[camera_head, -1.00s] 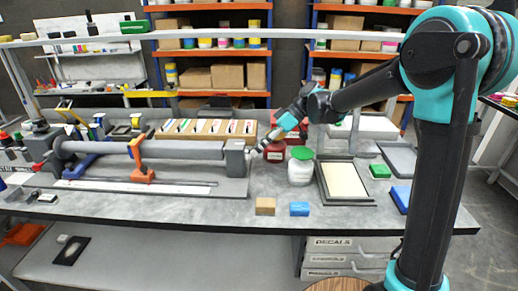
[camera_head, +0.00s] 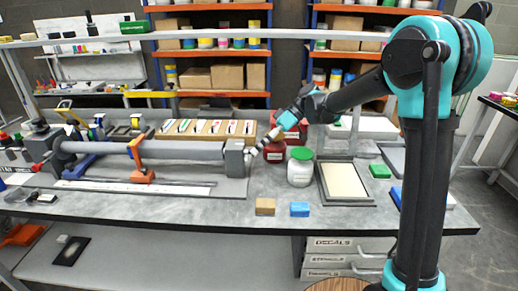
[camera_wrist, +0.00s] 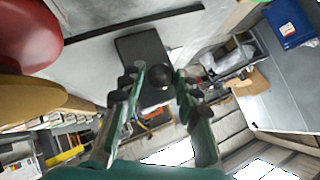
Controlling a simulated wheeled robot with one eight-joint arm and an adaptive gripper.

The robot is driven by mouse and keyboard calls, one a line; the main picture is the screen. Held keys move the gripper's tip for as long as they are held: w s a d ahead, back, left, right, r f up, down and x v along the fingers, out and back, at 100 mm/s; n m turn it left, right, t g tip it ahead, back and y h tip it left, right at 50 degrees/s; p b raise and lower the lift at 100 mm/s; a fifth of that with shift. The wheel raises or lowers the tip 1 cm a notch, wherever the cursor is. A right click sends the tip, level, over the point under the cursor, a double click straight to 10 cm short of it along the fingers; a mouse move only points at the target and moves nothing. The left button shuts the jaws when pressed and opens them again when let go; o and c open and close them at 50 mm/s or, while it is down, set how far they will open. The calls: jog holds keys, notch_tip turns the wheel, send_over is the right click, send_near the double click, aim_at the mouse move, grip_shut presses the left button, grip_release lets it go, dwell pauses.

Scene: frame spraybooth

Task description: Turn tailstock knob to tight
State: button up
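The tailstock (camera_head: 234,158) is the grey block at the right end of the long grey roller on the bench. In the wrist view it is a dark block (camera_wrist: 136,50) with a round dark knob (camera_wrist: 160,77) in front. My gripper (camera_head: 250,154) is at the tailstock's right side in the head view. In the wrist view its two fingers (camera_wrist: 159,82) are apart, one on each side of the knob, and look close to it without clearly closing on it. The head view does not show the knob clearly.
Red containers (camera_head: 274,152) and a white jar with a green lid (camera_head: 300,170) stand just right of my gripper. A framed screen (camera_head: 343,182) lies further right. A brown block (camera_head: 265,206) and a blue block (camera_head: 299,209) lie near the bench's front edge.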

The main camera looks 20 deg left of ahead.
jog(key=shift+o, duration=1.1)
jog(key=shift+r, duration=0.1)
jog(key=v, duration=1.1)
jog(key=shift+w+d+r, duration=0.2)
jog(key=shift+d, duration=0.1)
jog(key=s+d+r+n+t, duration=0.3)
jog(key=s+d+r+t, duration=0.1)
jog(key=d+r+t, duration=0.1)
jog(key=a+r+x, duration=0.1)
jog(key=x, duration=1.6)
jog(key=shift+s+y, duration=0.2)
jog(key=shift+y, duration=0.2)
jog(key=shift+a, duration=0.15)
